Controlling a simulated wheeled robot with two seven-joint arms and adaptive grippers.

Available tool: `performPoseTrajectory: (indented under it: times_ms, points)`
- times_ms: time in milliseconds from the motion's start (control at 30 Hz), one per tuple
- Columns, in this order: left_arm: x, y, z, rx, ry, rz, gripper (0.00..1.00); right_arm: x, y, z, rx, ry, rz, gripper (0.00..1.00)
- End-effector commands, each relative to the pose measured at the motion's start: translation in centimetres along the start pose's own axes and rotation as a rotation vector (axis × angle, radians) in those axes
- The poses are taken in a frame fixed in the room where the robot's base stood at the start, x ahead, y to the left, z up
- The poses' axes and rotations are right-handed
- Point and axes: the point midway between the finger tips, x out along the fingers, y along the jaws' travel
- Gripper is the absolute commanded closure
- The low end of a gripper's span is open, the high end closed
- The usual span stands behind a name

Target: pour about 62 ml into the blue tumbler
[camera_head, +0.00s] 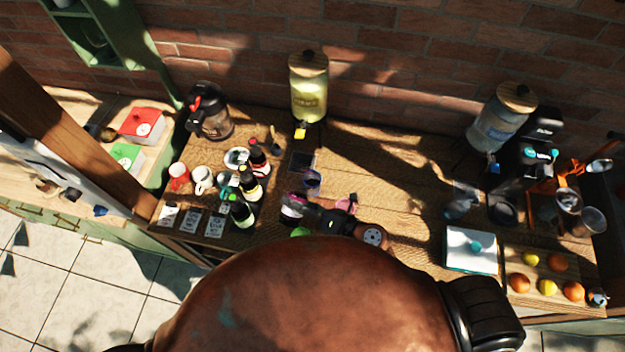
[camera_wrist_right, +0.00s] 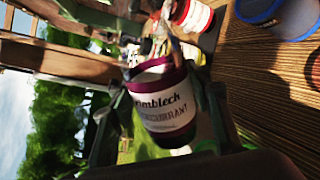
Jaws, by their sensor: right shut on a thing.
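The blue tumbler (camera_head: 312,181) stands on the wooden table, below the yellow dispenser in the head view. In the right wrist view a blue vessel (camera_wrist_right: 277,18), which looks like this tumbler, shows at the top right on the wood. My right gripper (camera_head: 303,214) is shut on a labelled blackcurrant container (camera_wrist_right: 165,103) with a purple rim and a white label. The container (camera_head: 291,208) is just left of and below the tumbler in the head view, apart from it. Its tilt and contents are hard to tell. My left gripper is not in view.
Dark bottles (camera_head: 250,186) stand to the left, with a red cup (camera_head: 179,175) and a white mug (camera_head: 202,179) beyond. A yellow dispenser (camera_head: 308,92) stands behind the tumbler. A white pad (camera_head: 471,251) and fruit board (camera_head: 544,262) lie right.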

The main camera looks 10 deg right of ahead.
Motion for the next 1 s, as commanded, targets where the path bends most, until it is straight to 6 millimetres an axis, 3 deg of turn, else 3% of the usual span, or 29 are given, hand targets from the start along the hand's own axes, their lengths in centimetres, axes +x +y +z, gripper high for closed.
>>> performPoseTrajectory:
  times_ms: [33,633,800,900,1000]
  points:
    - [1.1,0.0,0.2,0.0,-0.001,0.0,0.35,0.2,-0.6,-0.2,-0.034,-0.009,0.003,0.96]
    - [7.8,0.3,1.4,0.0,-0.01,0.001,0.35,1.3,-4.6,-0.7,-0.315,-0.084,0.003,0.96]
    - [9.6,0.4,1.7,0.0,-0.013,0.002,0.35,1.2,-4.2,-0.5,-0.482,-0.128,0.005,0.96]
    - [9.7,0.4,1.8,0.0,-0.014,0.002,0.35,0.8,-2.8,0.6,-0.615,-0.163,0.005,0.96]
    - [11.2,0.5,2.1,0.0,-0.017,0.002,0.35,1.0,-3.3,0.4,-0.684,-0.182,0.004,0.96]
